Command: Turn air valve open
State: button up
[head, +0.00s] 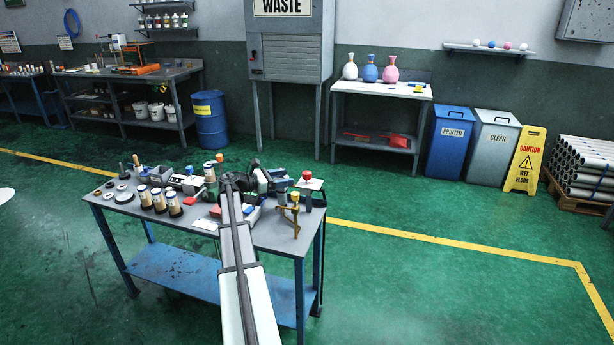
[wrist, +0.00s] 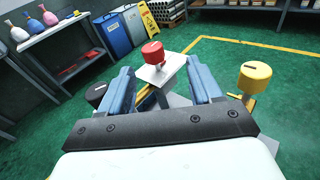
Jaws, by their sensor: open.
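My gripper (wrist: 161,68) is open, with its two blue fingers apart and nothing held between them. A red knob (wrist: 152,53) stands on a small white plate (wrist: 158,72), beyond and between the fingertips, apart from both. A yellow knob (wrist: 254,76) is to the right of the right finger. A dark knob (wrist: 95,94) is partly hidden by the left finger. In the head view the red knob (head: 307,175) and the yellow knob (head: 295,196) on a brass-coloured stand are at the table's right end. No label shows which knob is the air valve.
The blue-legged worktable (head: 180,235) also carries several dark-and-cream canisters (head: 158,200), metal discs and small devices left of my arm. Bins (head: 450,140), a yellow caution sign (head: 525,160) and a bench with vases stand behind. Green floor is clear to the right.

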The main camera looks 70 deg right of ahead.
aim_at(307, 175)
jog(key=s+d, duration=0.2)
jog(key=s+d+f+n+h, duration=0.1)
jog(key=s+d, duration=0.1)
jog(key=d, duration=0.1)
jog(key=s+d+f+n+h, duration=0.1)
jog(key=s+d, duration=0.1)
jog(key=d, duration=0.1)
jog(key=shift+s+d+f+t, duration=0.1)
jog(key=shift+s+d+t, duration=0.05)
jog(key=shift+s+t, duration=0.2)
dwell(0.4)
jog(key=c, duration=0.9)
jog(key=shift+w+d+m, duration=0.1)
jog(key=shift+m, duration=0.2)
jog(key=shift+c, duration=0.2)
jog(key=shift+m+g+y, duration=0.3)
jog(key=shift+g+y, duration=0.1)
jog(key=shift+g, duration=0.35)
jog(key=o, duration=0.9)
